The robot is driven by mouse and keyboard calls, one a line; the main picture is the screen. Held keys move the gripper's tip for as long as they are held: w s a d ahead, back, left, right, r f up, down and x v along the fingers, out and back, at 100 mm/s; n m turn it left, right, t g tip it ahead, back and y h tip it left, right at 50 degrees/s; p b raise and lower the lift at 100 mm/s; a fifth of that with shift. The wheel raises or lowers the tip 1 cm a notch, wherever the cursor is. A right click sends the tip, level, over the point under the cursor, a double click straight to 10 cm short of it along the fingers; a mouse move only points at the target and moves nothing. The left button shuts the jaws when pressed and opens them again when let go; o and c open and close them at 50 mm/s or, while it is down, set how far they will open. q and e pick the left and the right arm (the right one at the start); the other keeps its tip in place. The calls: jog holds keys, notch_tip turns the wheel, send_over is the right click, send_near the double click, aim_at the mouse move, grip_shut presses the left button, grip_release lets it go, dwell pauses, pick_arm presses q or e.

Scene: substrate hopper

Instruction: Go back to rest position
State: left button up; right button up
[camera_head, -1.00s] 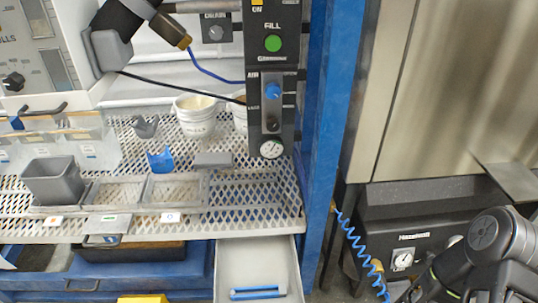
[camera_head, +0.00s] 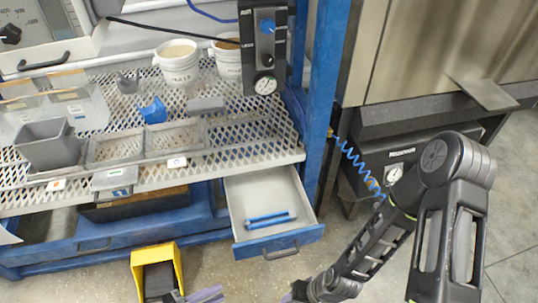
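My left gripper (camera_head: 196,295) shows only as a sliver of pale purple-grey parts at the bottom edge, just below the yellow and black container. Most of it is cut off, and I cannot tell how far its fingers are apart. My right arm comes in from the right and bends down to the bottom edge, in front of the dark machine. Nothing is seen held in either gripper.
An open drawer (camera_head: 240,205) holding a blue tool (camera_head: 270,220) sticks out under the mesh shelf (camera_head: 230,160). White buckets (camera_head: 178,66), a grey bin (camera_head: 48,146) and a blue scoop (camera_head: 153,111) stand on the shelf. A yellow and black container (camera_head: 158,268) stands on the floor.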

pick_arm(q)
jog(key=s+d+f+m+g+y, duration=0.3)
jog(key=s+d+f+m+g, duration=0.3)
jog(key=s+d+g, duration=0.3)
jog(key=w+a+r+m+t+y+p, duration=0.1)
jog(key=w+r+m+y, duration=0.2)
jog(key=w+m+y, duration=0.45)
notch_tip(320, 180, up, 20)
jog(key=n+h+p, duration=0.2)
jog(key=p, duration=1.8)
jog(key=shift+w+a, duration=0.2)
jog(key=shift+w, duration=0.2)
pick_arm(e)
notch_tip(320, 180, up, 22)
jog(key=shift+a+f, duration=0.15)
jog(key=shift+f, duration=0.1)
pick_arm(q)
jog(key=shift+r, duration=0.1)
pick_arm(e)
jog(key=shift+s, duration=0.1)
